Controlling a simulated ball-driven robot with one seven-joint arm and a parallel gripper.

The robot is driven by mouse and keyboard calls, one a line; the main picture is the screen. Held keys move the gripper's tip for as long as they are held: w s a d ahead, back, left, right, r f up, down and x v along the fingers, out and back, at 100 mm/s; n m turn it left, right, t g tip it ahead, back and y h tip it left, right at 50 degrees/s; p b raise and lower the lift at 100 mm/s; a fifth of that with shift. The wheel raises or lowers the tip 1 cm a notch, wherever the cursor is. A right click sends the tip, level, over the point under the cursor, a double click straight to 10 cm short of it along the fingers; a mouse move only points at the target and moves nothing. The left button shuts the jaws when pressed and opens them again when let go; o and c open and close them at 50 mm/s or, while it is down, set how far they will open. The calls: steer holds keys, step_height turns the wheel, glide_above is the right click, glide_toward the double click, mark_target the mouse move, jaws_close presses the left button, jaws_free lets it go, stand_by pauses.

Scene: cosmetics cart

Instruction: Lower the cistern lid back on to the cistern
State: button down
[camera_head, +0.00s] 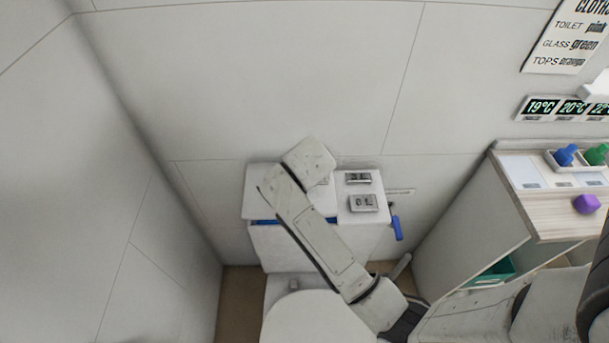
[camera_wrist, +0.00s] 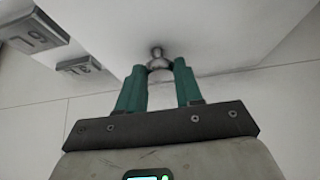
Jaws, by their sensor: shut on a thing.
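The cistern (camera_head: 275,250) is a white box against the back wall behind the toilet. Its white lid (camera_head: 258,204) shows at the top left, partly hidden by my arm. A blue strip (camera_head: 263,222) shows under the lid's front edge, so there is a gap there; its height is hard to tell. In the wrist view, my gripper (camera_wrist: 160,68) has its green fingers shut on the round metal knob (camera_wrist: 157,53) of the white lid (camera_wrist: 215,30). In the head view my arm hides the gripper and knob.
A wooden-topped cabinet (camera_head: 535,220) with blue, green and purple items stands at right. The white toilet lid (camera_head: 315,320) is in front.

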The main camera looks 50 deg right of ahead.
steer(key=shift+r+p, duration=0.2)
steer(key=shift+p, duration=0.15)
steer(key=shift+f+b, duration=0.6)
steer(key=shift+f, duration=0.45)
steer(key=shift+f+b, duration=0.65)
steer(key=shift+f, duration=0.7)
stand_by(0.9)
steer(key=c, duration=0.7)
jaws_free()
steer(key=shift+f, duration=0.1)
steer(key=shift+o, duration=0.2)
steer(key=shift+s+f, duration=0.1)
steer(key=v, duration=1.1)
steer(key=shift+d, duration=0.15)
